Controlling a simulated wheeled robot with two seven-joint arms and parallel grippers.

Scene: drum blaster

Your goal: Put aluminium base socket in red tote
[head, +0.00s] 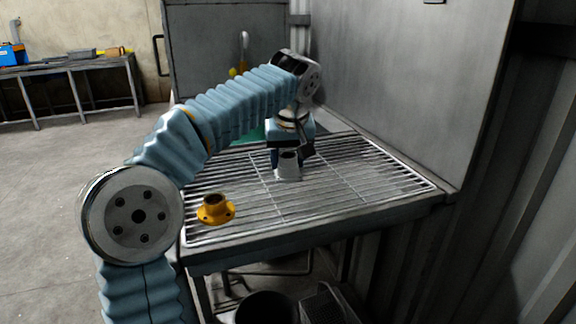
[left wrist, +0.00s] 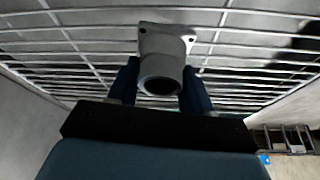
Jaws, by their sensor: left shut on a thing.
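The aluminium base socket (head: 288,166) is a grey tube on a square flange with holes. It is upright at the grid bench, near its middle; I cannot tell whether its flange touches the grid. My left gripper (head: 290,155) reaches over the bench and is shut on it. In the left wrist view the socket (left wrist: 163,70) sits between the two dark blue fingers (left wrist: 160,88), its flange towards the grid. No red tote shows in either view. My right gripper is not in view.
A yellow flanged socket (head: 216,209) stands on the metal grid bench (head: 350,192) at its front left. Something green (head: 250,136) lies partly hidden behind my arm. Grey walls close the bench's back and right. A dark round bin (head: 266,307) is below.

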